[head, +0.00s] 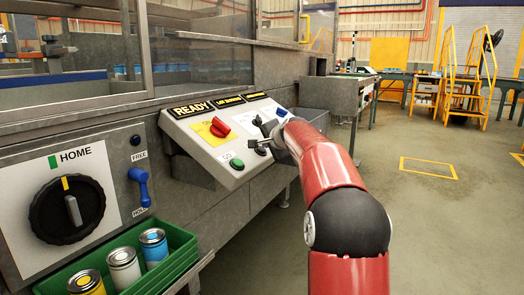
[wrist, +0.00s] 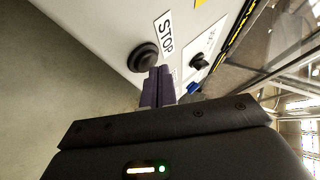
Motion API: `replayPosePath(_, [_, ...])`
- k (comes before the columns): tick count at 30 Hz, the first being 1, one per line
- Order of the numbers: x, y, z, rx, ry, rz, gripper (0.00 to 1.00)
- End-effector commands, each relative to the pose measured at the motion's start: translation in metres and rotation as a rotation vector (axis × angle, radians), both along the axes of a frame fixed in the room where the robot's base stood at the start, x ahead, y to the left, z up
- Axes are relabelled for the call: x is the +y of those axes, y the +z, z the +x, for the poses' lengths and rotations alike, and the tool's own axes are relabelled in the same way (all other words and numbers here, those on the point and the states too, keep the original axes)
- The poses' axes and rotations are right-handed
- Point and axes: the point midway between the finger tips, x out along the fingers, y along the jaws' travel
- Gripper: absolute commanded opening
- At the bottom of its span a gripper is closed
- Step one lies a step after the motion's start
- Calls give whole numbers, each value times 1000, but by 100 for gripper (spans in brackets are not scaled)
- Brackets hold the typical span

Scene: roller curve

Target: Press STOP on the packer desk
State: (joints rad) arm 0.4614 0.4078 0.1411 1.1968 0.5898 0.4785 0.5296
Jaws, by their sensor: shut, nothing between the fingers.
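The packer desk (head: 190,130) is a sloped pale panel at the centre of the head view, with lit READY signs along its top. In the wrist view its pale face (wrist: 105,25) carries a STOP label (wrist: 166,33) beside a round dark button (wrist: 145,56). My gripper (wrist: 159,70) is shut and empty, its fingertips right at the lower right edge of that button in the picture. I cannot tell whether they touch it. In the head view my gripper (head: 262,146) is over the right part of the panel, and I cannot make out the STOP button there.
The panel also bears a red switch (head: 220,127) on a yellow plate and a green button (head: 237,164). In the wrist view a black knob (wrist: 199,61) sits beyond the label. A green crate (head: 183,243) with paint cans stands at the lower left. Open floor lies right.

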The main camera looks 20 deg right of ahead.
Motion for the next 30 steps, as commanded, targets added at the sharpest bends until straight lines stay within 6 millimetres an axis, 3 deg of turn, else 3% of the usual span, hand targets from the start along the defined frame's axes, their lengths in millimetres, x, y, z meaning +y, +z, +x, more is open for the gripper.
replayPosePath(30, [2, -7, 3, 0, 0, 0, 0])
